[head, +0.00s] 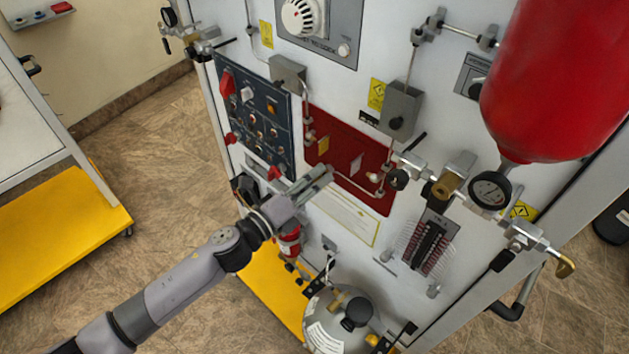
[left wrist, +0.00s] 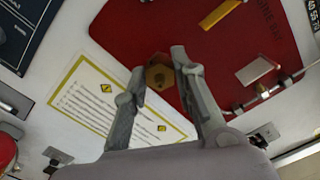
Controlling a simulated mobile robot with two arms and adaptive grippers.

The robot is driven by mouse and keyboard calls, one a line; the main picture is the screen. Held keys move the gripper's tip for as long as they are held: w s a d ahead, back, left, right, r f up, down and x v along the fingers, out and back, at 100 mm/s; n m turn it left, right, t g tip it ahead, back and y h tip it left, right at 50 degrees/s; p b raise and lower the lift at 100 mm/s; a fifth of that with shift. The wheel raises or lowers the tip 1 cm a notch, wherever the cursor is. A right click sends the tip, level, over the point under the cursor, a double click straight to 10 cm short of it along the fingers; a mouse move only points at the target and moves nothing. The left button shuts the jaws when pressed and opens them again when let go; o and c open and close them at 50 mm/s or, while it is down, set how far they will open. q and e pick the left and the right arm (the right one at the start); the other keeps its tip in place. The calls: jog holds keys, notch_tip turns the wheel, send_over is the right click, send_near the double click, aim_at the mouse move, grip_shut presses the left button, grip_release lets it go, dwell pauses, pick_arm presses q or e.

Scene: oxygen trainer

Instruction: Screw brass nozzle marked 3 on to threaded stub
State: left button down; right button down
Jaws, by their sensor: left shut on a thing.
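My left gripper (head: 318,182) reaches in front of the white cabinet, over the lower left edge of the dark red board. In the left wrist view its two fingers (left wrist: 162,82) are closed on a small brass piece, the brass nozzle (left wrist: 159,76), held at the fingertips. No number on the nozzle can be read. The nozzle is in front of the board's lower edge; whether it touches the panel cannot be told. No threaded stub can be made out; anything behind the nozzle is hidden. My right gripper is not in view.
The dark red board (head: 343,139) carries a thin pipe. A white notice sheet (head: 345,216) is below it. A dark blue control panel (head: 252,113) is at left. Valves and a gauge (head: 490,190) stick out at right, under a red cylinder (head: 560,80).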

pick_arm(q)
jog(key=shift+f, duration=0.1)
jog(key=m, duration=0.3)
jog(key=shift+m, duration=0.3)
jog(key=shift+m, duration=0.6)
jog(key=c, duration=1.3)
grip_release()
jog(key=shift+s, duration=0.1)
